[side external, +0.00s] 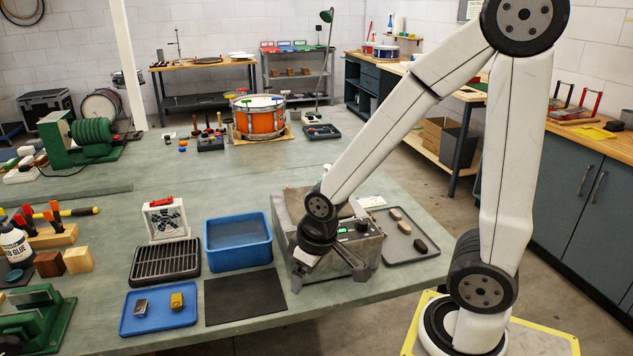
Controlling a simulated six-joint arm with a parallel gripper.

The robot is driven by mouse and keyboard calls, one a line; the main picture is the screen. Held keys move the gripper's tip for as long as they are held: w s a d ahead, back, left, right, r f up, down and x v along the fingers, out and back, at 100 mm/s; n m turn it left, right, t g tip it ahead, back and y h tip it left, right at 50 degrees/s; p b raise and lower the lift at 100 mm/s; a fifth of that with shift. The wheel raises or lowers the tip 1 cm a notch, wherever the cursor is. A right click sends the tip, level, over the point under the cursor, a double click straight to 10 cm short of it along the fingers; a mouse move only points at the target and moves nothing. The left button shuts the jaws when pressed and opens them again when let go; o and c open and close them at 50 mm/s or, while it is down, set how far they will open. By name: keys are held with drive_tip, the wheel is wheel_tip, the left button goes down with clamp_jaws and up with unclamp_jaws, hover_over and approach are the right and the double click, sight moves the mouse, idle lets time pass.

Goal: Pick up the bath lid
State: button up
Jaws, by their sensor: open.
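The bath is a grey metal box (283,226) with a small green display and a dark knob on its front, right of the middle of the bench. Its top, where a metal lid (294,203) seems to lie, is largely covered by my arm, so I cannot make out the lid's outline or handle. My gripper (332,266) is open, in front of the bath in this view, with its jaws spread wide and pointing down. I see nothing between the jaws. Whether it touches the bath cannot be told.
Left of the bath stand a blue tub (238,258), a black slotted rack (165,262) and a small white fan (165,220). A dark mat (245,308) and a blue tray (137,322) lie in front. A grey tray (397,222) with several small blocks lies right.

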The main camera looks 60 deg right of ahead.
drive_tip(key=shift+w, duration=0.1)
drive_tip(key=m+g, duration=0.2)
drive_tip(key=m, duration=0.4)
approach(294, 197)
drive_tip(key=s+a, duration=0.6)
drive_tip(key=a, duration=0.4)
drive_tip(key=d+m, duration=0.1)
drive_tip(key=d, duration=0.5)
drive_tip(key=d+m, duration=0.2)
drive_tip(key=d, duration=0.3)
drive_tip(key=shift+d+g, duration=0.3)
drive_tip(key=shift+d, duration=0.05)
drive_tip(key=shift+f, duration=1.25)
drive_tip(key=shift+f, duration=0.1)
drive_tip(key=shift+s+f, duration=0.1)
drive_tip(key=shift+f, duration=2.4)
